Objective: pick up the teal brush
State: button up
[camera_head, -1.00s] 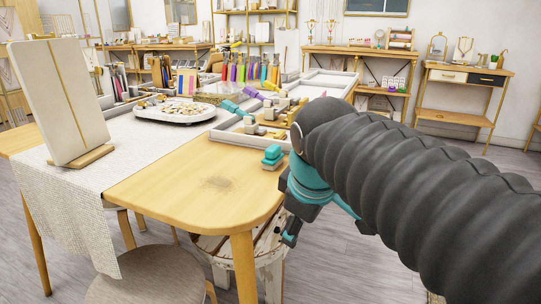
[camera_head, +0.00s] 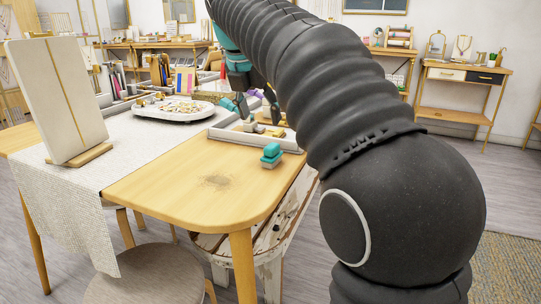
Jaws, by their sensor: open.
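A small teal block-shaped object (camera_head: 271,155), which looks like the teal brush, sits on the bare wood near the right side of the table (camera_head: 190,190), in front of the tray. Its details are too small to tell. Another teal piece (camera_head: 229,105) lies farther back by the tray and is partly hidden. My gripper (camera_head: 258,110), dark with teal parts, is open and points down over the tray area, behind the block-shaped object and apart from it. My black ribbed arm hides much of the tray and the far right of the table.
A shallow divided tray (camera_head: 232,138) holds beige pieces behind the block. A white oval dish (camera_head: 175,113) of small charms stands to its left. A tall display board (camera_head: 60,100) stands at the left on a cloth runner.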

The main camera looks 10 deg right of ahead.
aim_at(270, 147)
jog(key=b+x, duration=0.1)
jog(key=x, duration=1.1)
jog(key=shift+d+f, duration=0.15)
jog(key=shift+f, duration=0.2)
jog(key=c, duration=1.3)
